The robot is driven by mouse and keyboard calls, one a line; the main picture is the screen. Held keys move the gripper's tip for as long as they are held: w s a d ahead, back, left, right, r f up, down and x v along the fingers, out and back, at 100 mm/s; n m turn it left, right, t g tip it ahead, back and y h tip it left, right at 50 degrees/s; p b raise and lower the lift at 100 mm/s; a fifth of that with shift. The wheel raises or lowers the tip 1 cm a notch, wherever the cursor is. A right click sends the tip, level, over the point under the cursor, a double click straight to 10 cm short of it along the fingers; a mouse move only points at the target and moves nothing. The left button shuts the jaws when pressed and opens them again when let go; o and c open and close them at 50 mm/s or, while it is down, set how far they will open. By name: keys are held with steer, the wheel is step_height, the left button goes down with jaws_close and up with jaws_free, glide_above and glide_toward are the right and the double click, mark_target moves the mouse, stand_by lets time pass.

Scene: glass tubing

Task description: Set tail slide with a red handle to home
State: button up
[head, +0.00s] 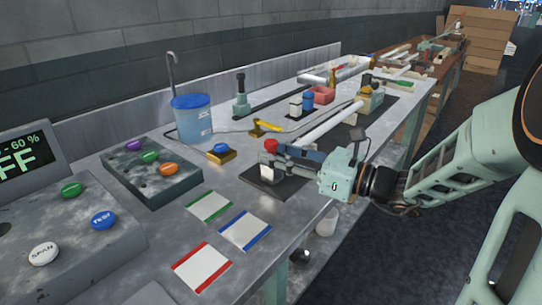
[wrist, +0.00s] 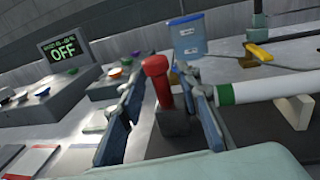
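The tail slide's red handle (wrist: 157,80) stands upright in the wrist view, on a small dark grey block (wrist: 174,123). In the head view its rounded red top (head: 299,145) shows beside my gripper (head: 285,161). In the wrist view my gripper (wrist: 166,100) is open, with one blue-grey finger on each side of the handle. A gap shows on the left of the handle; the right finger looks closer, and I cannot tell whether it touches. The slide's lower part and any home mark are hidden or too small to make out.
A white tube (wrist: 270,87) with a green end lies right of the fingers on a cream support (wrist: 295,112). A blue container (head: 192,118), a yellow-handled part (head: 266,127) and button boxes (head: 150,170) stand on the bench. Coloured-edged cards (head: 202,267) lie near the front edge.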

steer(key=shift+x, duration=0.8)
steer(key=shift+c, duration=0.6)
jaws_close()
